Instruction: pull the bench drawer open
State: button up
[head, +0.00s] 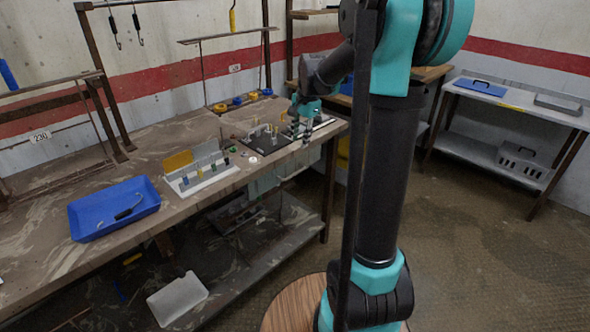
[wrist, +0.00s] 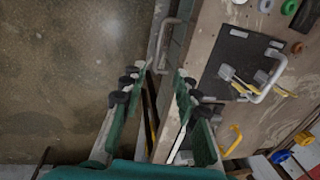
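The bench drawer (head: 264,182) is a pale grey front below the bench top, near its right end. It looks shut, though its edges are hard to make out. Its grey bar handle (wrist: 163,42) runs along the bench's front edge in the wrist view. My gripper (wrist: 164,68) has green fingers with dark pads, apart and with nothing held. The near end of the handle shows between the fingertips; I cannot tell whether they are level with it or above it. In the head view my gripper (head: 301,122) is small, over the bench's right end.
On the bench top (head: 130,222) are a blue tray (head: 88,217), a white rack (head: 203,178) and a black plate with a handle (wrist: 240,62) close to the gripper. A lower shelf (head: 235,262) runs below. The floor (wrist: 65,75) in front of the drawer is clear.

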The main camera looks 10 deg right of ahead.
aim_at(294, 174)
jog(key=f, duration=0.5)
jog(key=w+a+f, duration=0.1)
jog(key=f, duration=0.4)
jog(key=w+f, duration=0.1)
jog(key=f, duration=0.4)
jog(key=shift+w+a+f, duration=0.1)
jog(key=shift+w+a, duration=0.05)
jog(key=shift+a, duration=0.2)
grip_shut()
